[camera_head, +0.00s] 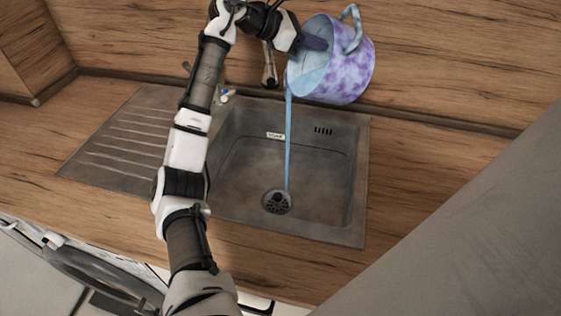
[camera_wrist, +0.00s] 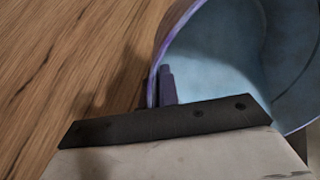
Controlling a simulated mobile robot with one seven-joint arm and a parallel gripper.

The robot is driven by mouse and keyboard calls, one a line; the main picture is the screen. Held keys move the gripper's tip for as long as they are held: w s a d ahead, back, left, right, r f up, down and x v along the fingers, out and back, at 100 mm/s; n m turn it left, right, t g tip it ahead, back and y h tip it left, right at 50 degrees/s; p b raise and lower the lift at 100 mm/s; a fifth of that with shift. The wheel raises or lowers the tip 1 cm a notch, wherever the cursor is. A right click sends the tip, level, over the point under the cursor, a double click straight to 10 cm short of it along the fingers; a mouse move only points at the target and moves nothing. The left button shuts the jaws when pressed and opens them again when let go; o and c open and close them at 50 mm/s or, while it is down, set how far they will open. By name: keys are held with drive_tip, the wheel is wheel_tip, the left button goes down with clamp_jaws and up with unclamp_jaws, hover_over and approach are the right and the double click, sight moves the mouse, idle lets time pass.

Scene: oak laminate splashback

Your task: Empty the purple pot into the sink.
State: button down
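The purple pot (camera_head: 347,72) has a mottled purple and white outside and a loop handle. It is tilted on its side above the back right of the sink, mouth toward the left. A blue stream runs from its lip down to the drain of the sink (camera_head: 350,215), and some blue liquid shows inside the pot. My gripper (camera_head: 314,43) is at the pot's upper left rim, with a dark finger showing at the mouth. In the wrist view the pot's rim and inside (camera_wrist: 225,60) show beyond my gripper (camera_wrist: 160,88), with the rim between its fingers.
A ribbed drainboard (camera_head: 120,135) lies left of the basin. A tap (camera_head: 270,68) stands behind the sink, close to my arm and the pot. The wooden splashback (camera_head: 450,50) is close behind the pot. The counter right of the sink (camera_head: 425,165) is clear.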

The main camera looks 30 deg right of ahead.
drive_tip(key=shift+w+a+r+h+p, duration=0.1)
drive_tip(key=shift+a+r+h+p, duration=0.1)
drive_tip(key=shift+r+h+p, duration=0.3)
drive_tip(key=shift+w+a+r+h+p, duration=0.1)
drive_tip(key=shift+a+r+h+p, duration=0.15)
drive_tip(key=shift+r, duration=0.35)
drive_tip(key=shift+w+a+r+g+h+p, duration=0.15)
drive_tip(key=shift+a+r+g+h+p, duration=0.15)
drive_tip(key=shift+a, duration=0.25)
drive_tip(key=shift+w+a+r+g+h+p, duration=0.1)
drive_tip(key=shift+w+a+r+h+p, duration=0.1)
drive_tip(key=shift+a+h+p, duration=0.25)
drive_tip(key=shift+w+a+r+g+h+p, duration=0.15)
drive_tip(key=shift+a+r+h+p, duration=0.2)
drive_tip(key=shift+r, duration=0.2)
drive_tip(key=shift+a+r+g+h+p, duration=0.2)
drive_tip(key=shift+a+r+h, duration=0.15)
drive_tip(key=shift+r+h, duration=0.15)
idle(0.5)
drive_tip(key=shift+w+a+r+g+h, duration=0.15)
drive_tip(key=shift+a+r+h, duration=0.05)
drive_tip(key=shift+a+h, duration=0.2)
drive_tip(key=shift+w+a+r+g+h, duration=0.1)
drive_tip(key=shift+a+r+h, duration=0.05)
drive_tip(key=shift+a+h, duration=0.15)
idle(0.8)
idle(0.9)
